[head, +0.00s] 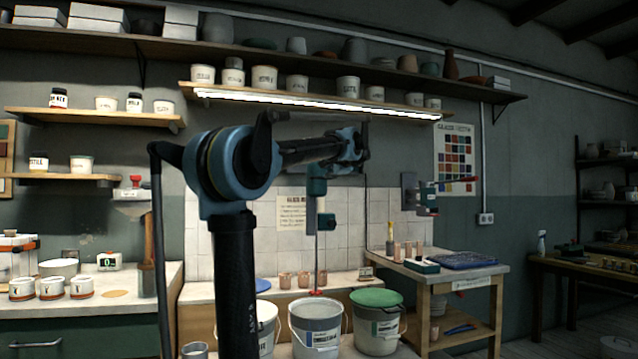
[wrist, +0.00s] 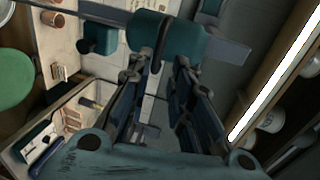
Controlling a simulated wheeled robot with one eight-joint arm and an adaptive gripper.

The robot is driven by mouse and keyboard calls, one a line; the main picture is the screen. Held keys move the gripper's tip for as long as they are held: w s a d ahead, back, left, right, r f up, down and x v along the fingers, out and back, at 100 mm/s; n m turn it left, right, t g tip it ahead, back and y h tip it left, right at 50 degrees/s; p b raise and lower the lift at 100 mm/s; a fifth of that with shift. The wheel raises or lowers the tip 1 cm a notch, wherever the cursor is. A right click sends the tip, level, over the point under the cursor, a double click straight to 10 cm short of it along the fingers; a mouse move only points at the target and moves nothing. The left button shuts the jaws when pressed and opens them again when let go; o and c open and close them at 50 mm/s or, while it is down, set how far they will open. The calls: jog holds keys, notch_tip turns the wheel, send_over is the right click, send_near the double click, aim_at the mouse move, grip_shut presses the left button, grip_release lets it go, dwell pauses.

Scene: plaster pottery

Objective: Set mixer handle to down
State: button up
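The mixer (head: 317,187) is a teal and grey unit in front of the tiled wall, with a thin shaft hanging down to a red disc above an open white bucket (head: 316,325). My arm partly covers its top in the head view. In the wrist view the mixer's teal body (wrist: 178,36) lies just beyond my fingertips, with a smaller teal box (wrist: 98,38) beside it. I cannot make out for certain which part is the handle or how it is set.
A green-lidded bucket (head: 377,298) stands right of the open one. A wooden side table (head: 447,272) with tools is further right. A shelf with a lit strip (head: 315,102) runs above the mixer. Copper cups (head: 285,281) stand behind the buckets.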

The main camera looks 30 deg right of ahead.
aim_at(322, 177)
jog(key=x, duration=1.2)
jog(key=shift+w+a+f, duration=0.1)
jog(key=shift+w, duration=0.05)
jog(key=shift+c, duration=0.2)
grip_shut()
